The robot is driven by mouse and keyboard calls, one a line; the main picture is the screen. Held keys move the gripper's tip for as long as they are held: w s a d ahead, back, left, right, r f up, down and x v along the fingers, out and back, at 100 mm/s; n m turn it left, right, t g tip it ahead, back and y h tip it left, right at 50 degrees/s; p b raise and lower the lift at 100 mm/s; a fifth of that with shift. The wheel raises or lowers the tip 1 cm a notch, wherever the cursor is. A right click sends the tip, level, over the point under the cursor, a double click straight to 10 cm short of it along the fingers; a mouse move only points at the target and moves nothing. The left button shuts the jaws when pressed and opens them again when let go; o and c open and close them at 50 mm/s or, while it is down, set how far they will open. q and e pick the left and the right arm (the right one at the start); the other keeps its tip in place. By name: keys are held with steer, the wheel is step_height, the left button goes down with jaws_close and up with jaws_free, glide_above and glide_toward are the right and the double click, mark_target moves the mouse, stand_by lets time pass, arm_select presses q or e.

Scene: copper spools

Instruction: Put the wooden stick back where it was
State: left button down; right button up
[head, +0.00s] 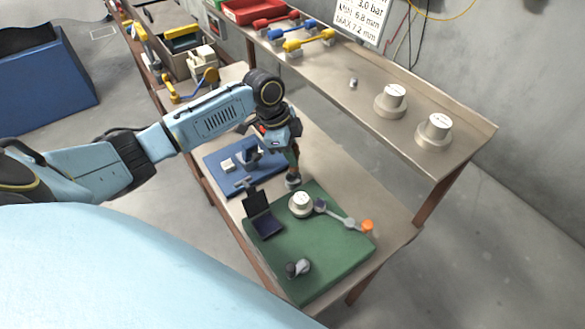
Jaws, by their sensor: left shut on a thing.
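My left gripper (290,147) reaches over the table from the left and points down. It is shut on a narrow brownish upright piece, which looks like the wooden stick (295,163); it is small and partly hidden by the gripper. Its lower end is at a small grey round piece (292,182) near the back edge of the green mat (335,262). I cannot tell whether the two touch. My right gripper is not in view.
A blue mat (222,170) lies left. Two spools (391,100) (434,131) stand on the raised shelf (345,110).

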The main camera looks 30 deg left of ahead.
arm_select(q)
step_height(320, 180, down, 5)
steer(key=shift+f, duration=0.15)
steer(key=c, duration=1.3)
jaws_free()
steer(key=v, duration=1.2)
